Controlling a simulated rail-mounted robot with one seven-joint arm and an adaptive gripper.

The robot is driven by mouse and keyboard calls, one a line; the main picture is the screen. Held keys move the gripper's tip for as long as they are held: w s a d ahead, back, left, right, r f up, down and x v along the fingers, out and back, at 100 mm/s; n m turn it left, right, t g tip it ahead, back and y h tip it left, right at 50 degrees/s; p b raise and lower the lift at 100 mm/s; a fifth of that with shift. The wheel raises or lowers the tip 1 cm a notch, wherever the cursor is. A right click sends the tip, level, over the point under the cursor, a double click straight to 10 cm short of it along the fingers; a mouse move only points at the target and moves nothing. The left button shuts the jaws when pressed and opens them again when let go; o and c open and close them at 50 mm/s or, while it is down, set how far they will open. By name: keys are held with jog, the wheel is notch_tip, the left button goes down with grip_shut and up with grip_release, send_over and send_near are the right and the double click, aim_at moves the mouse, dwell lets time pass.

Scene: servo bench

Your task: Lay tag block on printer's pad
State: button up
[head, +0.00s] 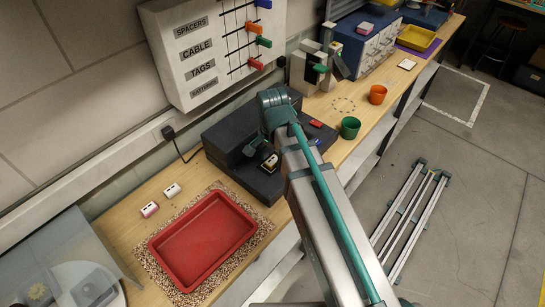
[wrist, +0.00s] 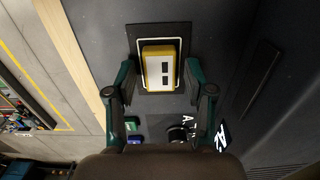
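The tag block (wrist: 159,72) is yellow with a white top and two dark marks. In the wrist view it lies on the printer's dark square pad (wrist: 172,29), inside the pad's white outline. My gripper (wrist: 160,80) is open, with one finger on each side of the block and a visible gap to both. In the head view the block (head: 270,162) shows beside my gripper (head: 259,152) on the dark printer (head: 222,130). My arm hides part of the printer there.
A red tray (head: 203,240) sits on a speckled mat at the near end of the bench. Two small light blocks (head: 172,190) (head: 150,209) lie beside it. Green (head: 350,127) and orange (head: 377,94) cups stand farther along. A labelled panel (head: 215,55) hangs on the wall.

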aim_at(273, 160)
jog(key=shift+r, duration=0.15)
notch_tip(273, 160, up, 12)
jog(key=b, duration=0.2)
dwell(0.7)
jog(key=shift+w, duration=0.1)
